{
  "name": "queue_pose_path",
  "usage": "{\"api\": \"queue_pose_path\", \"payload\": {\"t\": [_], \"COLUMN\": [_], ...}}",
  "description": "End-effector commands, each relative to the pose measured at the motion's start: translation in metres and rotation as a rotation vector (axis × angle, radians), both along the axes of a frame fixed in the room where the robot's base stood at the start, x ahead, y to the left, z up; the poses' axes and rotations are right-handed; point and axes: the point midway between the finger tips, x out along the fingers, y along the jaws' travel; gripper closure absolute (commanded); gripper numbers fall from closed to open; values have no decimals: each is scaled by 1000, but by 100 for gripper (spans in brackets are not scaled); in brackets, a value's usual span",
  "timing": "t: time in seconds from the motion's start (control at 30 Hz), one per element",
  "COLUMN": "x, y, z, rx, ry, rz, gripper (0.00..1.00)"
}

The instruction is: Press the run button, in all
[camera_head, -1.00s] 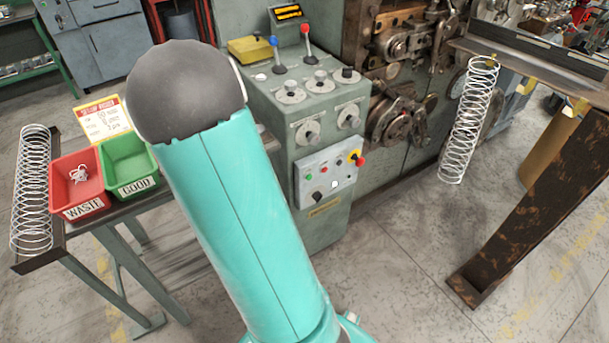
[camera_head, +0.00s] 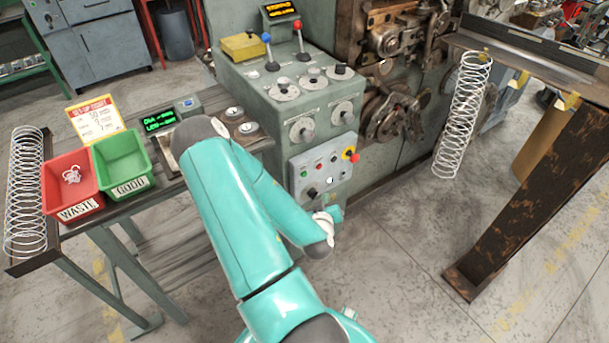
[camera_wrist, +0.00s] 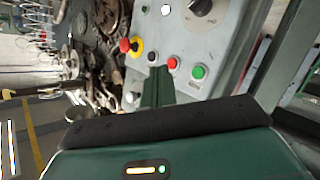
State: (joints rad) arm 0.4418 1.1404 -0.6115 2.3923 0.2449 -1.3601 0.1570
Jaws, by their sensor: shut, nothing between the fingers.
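The control panel (camera_head: 325,165) is on the front of the grey-green machine. It bears a green button (camera_head: 304,173), a red button (camera_head: 319,167), a dark button, a white button, a black knob and a yellow-and-red emergency stop (camera_head: 350,154). In the wrist view the green button (camera_wrist: 198,72) is right of the red button (camera_wrist: 175,62), and the emergency stop (camera_wrist: 131,46) is to the left. My gripper (camera_wrist: 157,78) is shut and empty, its fingers pointing at the panel beneath the buttons in that view. Button lettering is unreadable.
A side table holds red WASTE (camera_head: 73,182) and green GOOD (camera_head: 124,160) bins, a lit display (camera_head: 160,121) and a long spring (camera_head: 25,190). Another spring (camera_head: 463,115) is near the rusty stand (camera_head: 525,190) at right. Levers and dials sit above the panel.

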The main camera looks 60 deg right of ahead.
Motion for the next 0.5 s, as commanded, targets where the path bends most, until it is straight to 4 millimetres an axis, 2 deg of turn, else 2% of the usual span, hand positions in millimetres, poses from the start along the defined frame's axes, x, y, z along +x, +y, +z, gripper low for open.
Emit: {"api": "queue_pose_path", "payload": {"t": [0.27, 0.5], "x": [8, 35], "y": [-3, -17], "z": [0, 0], "rx": [2, 0], "ry": [0, -3], "rz": [1, 2], "gripper": [100, 100]}}
